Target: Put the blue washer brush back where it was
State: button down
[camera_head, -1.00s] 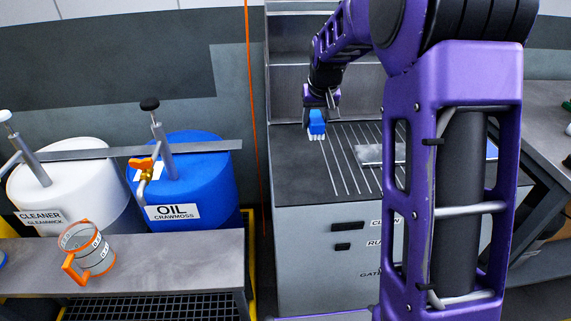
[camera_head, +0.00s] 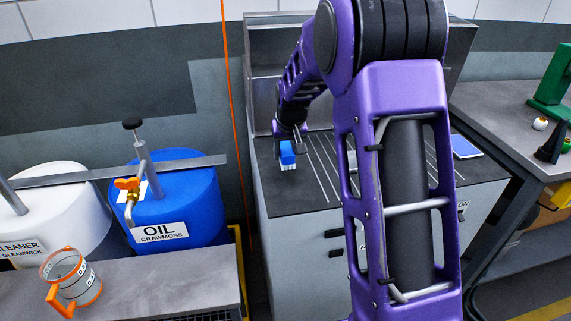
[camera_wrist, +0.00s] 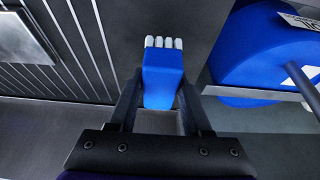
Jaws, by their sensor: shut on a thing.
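The blue washer brush (camera_head: 287,153) has a blue body and white bristles. My gripper (camera_wrist: 160,105) is shut on its blue body, and the white bristles point away from the fingers in the wrist view. In the head view my gripper (camera_head: 289,134) is above the brush at the left part of the washer's dark top (camera_head: 290,196). The bristles point down there; whether they touch the top I cannot tell. My arm hides much of the washer.
Grooves run across the washer top right of the brush. A blue oil barrel (camera_head: 178,205) and a white cleaner barrel (camera_head: 60,215) stand at left. An orange-handled jug (camera_head: 78,280) sits on the front-left bench. An orange cable (camera_head: 233,120) hangs beside the washer. A workbench (camera_head: 500,110) is at right.

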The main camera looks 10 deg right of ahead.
aim_at(286, 163)
jog(key=shift+f, duration=1.9)
jog(key=shift+c, duration=1.7)
grip_release()
jog(key=shift+s+r, duration=0.1)
jog(key=shift+r, duration=0.4)
jog(key=v, duration=1.1)
jog(key=shift+p, duration=0.3)
jog(key=shift+r, duration=0.15)
